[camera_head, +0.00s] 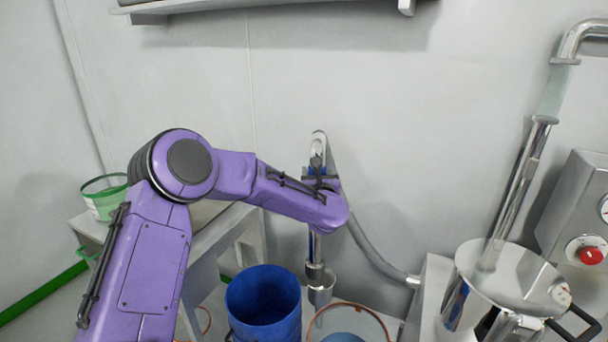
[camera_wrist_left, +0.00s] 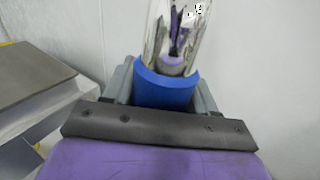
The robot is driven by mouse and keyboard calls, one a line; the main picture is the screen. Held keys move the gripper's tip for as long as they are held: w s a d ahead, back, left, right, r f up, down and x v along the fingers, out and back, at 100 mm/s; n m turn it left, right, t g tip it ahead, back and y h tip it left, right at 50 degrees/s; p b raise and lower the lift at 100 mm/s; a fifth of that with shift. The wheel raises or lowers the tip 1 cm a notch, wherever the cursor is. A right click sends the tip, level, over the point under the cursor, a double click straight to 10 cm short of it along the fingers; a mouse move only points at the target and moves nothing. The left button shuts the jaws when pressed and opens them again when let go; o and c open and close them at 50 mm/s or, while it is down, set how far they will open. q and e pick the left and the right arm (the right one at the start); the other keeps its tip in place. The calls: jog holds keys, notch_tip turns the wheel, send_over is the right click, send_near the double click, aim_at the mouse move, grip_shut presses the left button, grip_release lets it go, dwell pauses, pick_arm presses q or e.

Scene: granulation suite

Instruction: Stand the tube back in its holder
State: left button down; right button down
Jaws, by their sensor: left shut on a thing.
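The shiny metal tube (camera_head: 315,245) hangs upright in the head view, with a bent top and a blue band. My left gripper (camera_head: 318,178) is shut on the blue band. In the left wrist view the blue band (camera_wrist_left: 165,90) sits between the grey fingers, with the shiny tube (camera_wrist_left: 175,35) rising beyond it. A small metal cup (camera_head: 321,292), which looks like the holder, is directly below the tube's wider lower end. I cannot tell whether that end is inside the cup or just above it. My right gripper is not in view.
A blue bin (camera_head: 263,305) stands left of the cup. A copper-coloured ring (camera_head: 372,315) lies low on its right. A grey hose (camera_head: 370,250) runs along the wall towards a steel vessel (camera_head: 510,275). A green-rimmed bucket (camera_head: 104,198) is on the bench at left.

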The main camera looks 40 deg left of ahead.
pick_arm(q)
jog(key=shift+w+d+r, duration=0.1)
jog(key=shift+w+d, duration=0.45)
jog(key=shift+w, duration=0.2)
jog(key=shift+w+d+f, duration=0.15)
jog(key=shift+f, duration=0.05)
notch_tip(320, 180, down, 12)
jog(key=b, duration=0.9)
jog(key=shift+r, duration=0.15)
jog(key=shift+c, duration=1.2)
grip_release()
jog(key=shift+r, duration=0.1)
